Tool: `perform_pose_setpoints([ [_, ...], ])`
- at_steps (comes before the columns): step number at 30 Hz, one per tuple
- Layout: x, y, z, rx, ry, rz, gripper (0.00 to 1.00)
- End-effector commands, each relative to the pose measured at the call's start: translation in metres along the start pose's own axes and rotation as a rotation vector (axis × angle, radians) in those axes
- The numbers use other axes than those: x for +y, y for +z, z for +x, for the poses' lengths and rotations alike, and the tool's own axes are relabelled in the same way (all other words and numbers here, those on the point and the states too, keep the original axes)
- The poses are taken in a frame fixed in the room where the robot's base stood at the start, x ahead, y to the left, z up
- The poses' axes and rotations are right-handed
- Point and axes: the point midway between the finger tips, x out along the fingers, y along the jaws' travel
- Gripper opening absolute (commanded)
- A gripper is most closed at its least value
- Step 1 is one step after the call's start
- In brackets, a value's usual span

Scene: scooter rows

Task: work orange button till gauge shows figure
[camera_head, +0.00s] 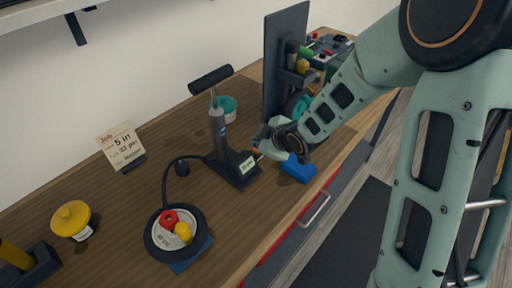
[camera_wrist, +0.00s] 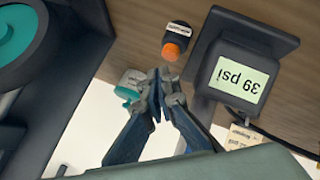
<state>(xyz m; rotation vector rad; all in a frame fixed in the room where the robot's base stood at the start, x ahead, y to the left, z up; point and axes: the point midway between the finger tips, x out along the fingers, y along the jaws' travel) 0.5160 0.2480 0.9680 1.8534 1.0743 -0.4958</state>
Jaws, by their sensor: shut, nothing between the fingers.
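The orange button (camera_wrist: 171,50) shows in the wrist view on the end of a small dark cylinder with a white label. Beside it, the gauge (camera_wrist: 240,80) has a pale green screen that appears to read 39 psi, upside down. In the head view the gauge (camera_head: 248,163) sits on the base of the upright black pump (camera_head: 218,135); the button is hidden there. My gripper (camera_wrist: 160,82) is shut and empty, its fingertips just short of the button in the picture; contact cannot be told. The job card (camera_head: 122,145) shows 5 in and a psi figure, perhaps 22.
The pump's hose runs to a small wheel (camera_head: 149,240) on a blue stand, with red and yellow pieces on it. A blue block (camera_head: 297,168) lies near the front edge below my gripper. A dark upright panel (camera_head: 285,60) stands behind. A yellow-lidded tub (camera_head: 72,218) is at left.

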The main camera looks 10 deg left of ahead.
Motion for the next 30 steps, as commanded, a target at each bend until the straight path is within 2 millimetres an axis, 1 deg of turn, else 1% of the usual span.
perform_pose_setpoints([
  [5, 0.000, 0.000, 0.000, 0.000, 0.000, 0.000, 0.00],
  [8, 0.003, -0.003, -0.004, 0.001, 0.001, 0.000, 0.00],
  [21, 0.025, -0.025, -0.034, 0.001, 0.001, 0.000, 0.00],
  [30, 0.025, -0.025, -0.035, 0.000, 0.000, 0.000, 0.00],
])
